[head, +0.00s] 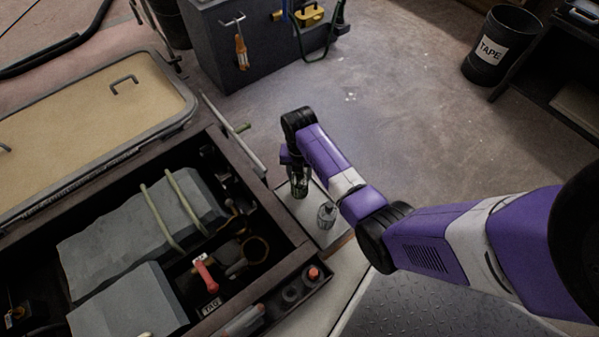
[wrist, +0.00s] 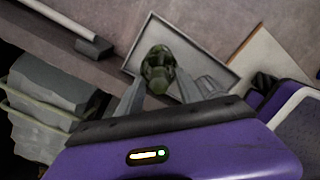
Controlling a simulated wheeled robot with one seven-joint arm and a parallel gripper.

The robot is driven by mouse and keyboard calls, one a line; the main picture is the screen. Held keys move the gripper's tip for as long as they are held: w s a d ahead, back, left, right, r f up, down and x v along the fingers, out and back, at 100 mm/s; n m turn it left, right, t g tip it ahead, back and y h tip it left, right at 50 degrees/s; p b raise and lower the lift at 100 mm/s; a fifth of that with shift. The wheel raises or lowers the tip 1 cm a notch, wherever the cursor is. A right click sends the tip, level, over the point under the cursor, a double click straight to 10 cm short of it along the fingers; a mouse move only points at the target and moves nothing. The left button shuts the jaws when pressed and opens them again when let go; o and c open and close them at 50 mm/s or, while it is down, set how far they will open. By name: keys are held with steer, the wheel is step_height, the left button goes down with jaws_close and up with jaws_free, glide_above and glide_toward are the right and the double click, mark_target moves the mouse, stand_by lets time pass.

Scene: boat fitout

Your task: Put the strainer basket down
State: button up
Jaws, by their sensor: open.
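The strainer basket, a small greenish see-through cylinder (head: 300,190), is at the tray beside the open bay. In the wrist view the basket (wrist: 158,66) shows between the two grey fingers. My gripper (head: 298,178) points down over it, with the jaws open and a finger on either side. The gripper also shows in the wrist view (wrist: 162,78). The shallow pale tray (head: 322,237) is under the basket. Whether the basket's base touches the tray is hard to tell, as my gripper partly hides it.
A clear jar-like piece (head: 327,214) stands on the tray close to the basket. The open bay holds grey strapped blocks (head: 135,225) and a red-handled valve (head: 206,271). A bin marked TAPE (head: 497,48) stands at the back right. The floor beyond the tray is clear.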

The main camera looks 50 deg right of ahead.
step_height(320, 180, up, 12)
steer(key=p, duration=0.6)
steer(key=s+a+f+m+t+h, duration=0.1)
steer(key=s+a+m+t, duration=0.2)
steer(key=s+a+m, duration=0.3)
steer(key=s+a+f+m+t, duration=0.25)
steer(key=s+a+m, duration=0.25)
steer(key=a, duration=0.4)
steer(key=s+a+r+m+t, duration=0.1)
steer(key=s+r+m+t, duration=0.2)
steer(key=r, duration=0.6)
steer(key=s+a+r+m+t, duration=0.2)
steer(key=s+r+m, duration=0.3)
steer(key=r, duration=0.5)
steer(key=s+a+r+m+t+y, duration=0.1)
steer(key=s+r+m+t, duration=0.3)
steer(key=r, duration=0.6)
steer(key=shift+s+a+r+m, duration=0.2)
steer(key=shift+s+a+m, duration=0.2)
steer(key=shift+s+a, duration=0.4)
steer(key=shift+s+d+t, duration=0.1)
steer(key=shift+d+t, duration=0.05)
steer(key=shift+t, duration=0.1)
step_height(320, 180, up, 25)
steer(key=p, duration=2.5)
steer(key=shift+r, duration=0.2)
